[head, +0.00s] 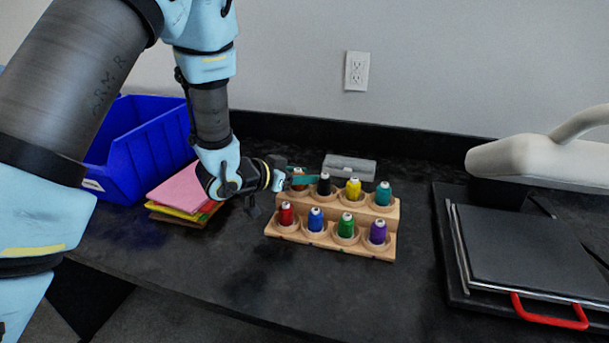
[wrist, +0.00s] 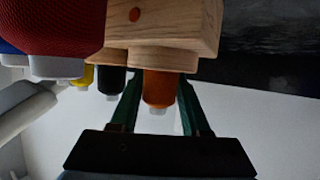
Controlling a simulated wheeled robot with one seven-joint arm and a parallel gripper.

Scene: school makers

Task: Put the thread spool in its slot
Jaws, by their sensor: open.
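The wooden two-step rack (head: 330,250) stands on the dark counter with spools in both rows. The orange thread spool (wrist: 160,88) is at the left end of the back row, in its round wooden slot (wrist: 165,58); an orange dot (wrist: 135,14) marks the wood nearby. In the head view the orange spool (head: 299,187) is partly hidden by my gripper (head: 301,178). In the wrist view, which looks upside down, my green fingers (wrist: 160,108) are open, one on each side of the spool, with the spool between them. Contact with the spool cannot be told.
Front row spools are red (head: 286,214), blue, green and purple; black (head: 324,184), yellow and teal fill the back row. A grey case (head: 350,165) lies behind. A blue bin (head: 140,145) and coloured papers (head: 183,190) are left, a heat press (head: 535,250) right. The counter front is clear.

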